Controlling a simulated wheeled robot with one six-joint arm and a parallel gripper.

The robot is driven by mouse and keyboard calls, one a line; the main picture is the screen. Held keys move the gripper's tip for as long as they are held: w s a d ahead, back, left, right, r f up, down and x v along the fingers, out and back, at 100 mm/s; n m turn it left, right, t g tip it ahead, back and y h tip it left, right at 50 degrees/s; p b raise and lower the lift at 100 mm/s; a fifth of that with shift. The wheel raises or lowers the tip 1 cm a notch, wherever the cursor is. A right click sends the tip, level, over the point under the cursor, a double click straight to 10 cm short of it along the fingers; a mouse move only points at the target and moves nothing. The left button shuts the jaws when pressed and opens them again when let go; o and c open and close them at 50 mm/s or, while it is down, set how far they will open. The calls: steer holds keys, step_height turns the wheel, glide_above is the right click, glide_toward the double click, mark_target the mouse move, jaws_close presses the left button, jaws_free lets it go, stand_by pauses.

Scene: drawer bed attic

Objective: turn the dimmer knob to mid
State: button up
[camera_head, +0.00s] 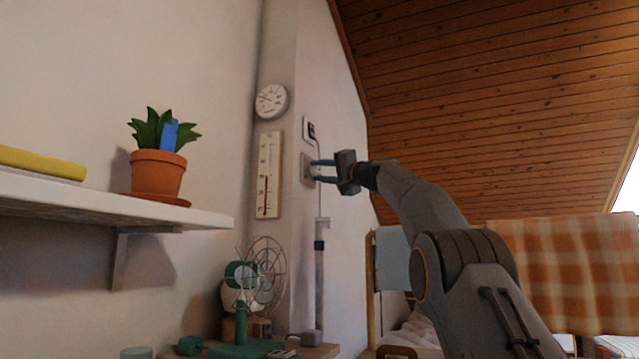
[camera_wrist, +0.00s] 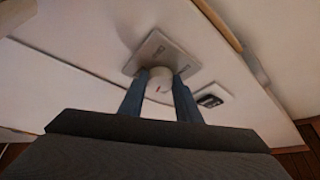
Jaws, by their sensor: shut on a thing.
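The dimmer knob (camera_wrist: 160,84) is a round pale knob with a small red mark, in the middle of a square grey wall plate (camera_wrist: 150,50). In the head view the plate (camera_head: 305,168) sits on the wall right of the thermometer. My gripper (camera_wrist: 160,88) has its two blue fingers on either side of the knob and is shut on it. In the head view my gripper (camera_head: 318,171) reaches the plate from the right, and the knob is mostly hidden between the fingers. The red mark faces my wrist camera, slightly left of the knob's middle.
A small black-and-white wall unit (camera_head: 310,129) is just above the plate; it also shows in the wrist view (camera_wrist: 212,96). A thermometer (camera_head: 267,175) and round dial (camera_head: 271,101) hang to the left. A shelf (camera_head: 80,200) holds a potted plant (camera_head: 157,172). A fan (camera_head: 262,275) stands below.

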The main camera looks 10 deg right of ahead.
steer(key=n, duration=0.1)
steer(key=n+y, duration=0.1)
steer(key=n, duration=0.1)
steer(key=shift+w+d+f+y+b, duration=0.1)
steer(key=shift+w+f+y+b, duration=0.05)
steer(key=shift+y+b, duration=0.2)
steer(key=shift+n+g+y+p, duration=0.3)
steer(key=shift+n+y+p, duration=0.45)
steer(key=shift+n, duration=1.15)
steer(key=o, duration=1.1)
steer(key=shift+c, duration=0.2)
steer(key=shift+d, duration=0.1)
